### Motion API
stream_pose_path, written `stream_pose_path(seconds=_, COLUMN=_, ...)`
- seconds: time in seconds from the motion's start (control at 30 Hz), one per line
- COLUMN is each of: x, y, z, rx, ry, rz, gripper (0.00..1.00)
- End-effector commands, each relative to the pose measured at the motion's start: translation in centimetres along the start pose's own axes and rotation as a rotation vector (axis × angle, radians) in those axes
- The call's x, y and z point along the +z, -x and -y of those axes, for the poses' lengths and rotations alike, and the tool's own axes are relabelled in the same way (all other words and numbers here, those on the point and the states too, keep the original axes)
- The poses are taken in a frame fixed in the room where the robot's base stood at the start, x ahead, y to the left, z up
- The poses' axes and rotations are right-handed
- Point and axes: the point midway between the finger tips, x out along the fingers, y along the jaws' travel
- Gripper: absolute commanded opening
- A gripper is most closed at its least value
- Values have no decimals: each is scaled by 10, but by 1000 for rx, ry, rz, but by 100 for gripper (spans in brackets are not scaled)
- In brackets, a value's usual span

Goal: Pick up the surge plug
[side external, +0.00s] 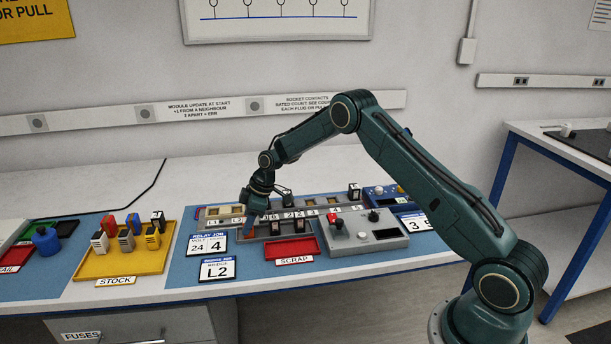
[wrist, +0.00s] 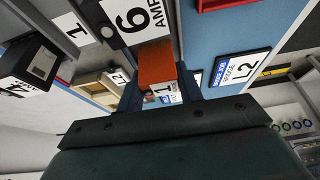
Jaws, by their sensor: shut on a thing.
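My gripper (side external: 251,216) points down over the left part of the grey socket rail (side external: 225,222) on the blue mat. In the wrist view, an orange block-shaped plug (wrist: 157,62) with a white label sits between the dark fingers of my gripper (wrist: 158,93), which is shut on it. The label shows a 1, and its smaller print is too blurred to read, so I cannot tell from it that this is the surge plug.
A yellow stock tray (side external: 95,269) with several coloured plugs stands at left. A red scrap tray (side external: 278,254) lies in front of the rail. A grey control box (side external: 350,245) is to the right. Job cards, including an L2 card (side external: 217,269), lie at the mat's front.

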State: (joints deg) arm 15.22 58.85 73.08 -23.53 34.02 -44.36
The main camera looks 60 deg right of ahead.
Motion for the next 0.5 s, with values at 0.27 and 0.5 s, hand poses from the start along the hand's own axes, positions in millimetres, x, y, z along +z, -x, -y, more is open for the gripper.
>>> stream_pose_path(seconds=0.27, x=-3, y=6, z=0, rx=1, ry=1, rz=-1, gripper=13)
stream_pose_path(seconds=0.5, x=-13, y=30, z=-1, rx=3, ry=1, rz=-1, gripper=13)
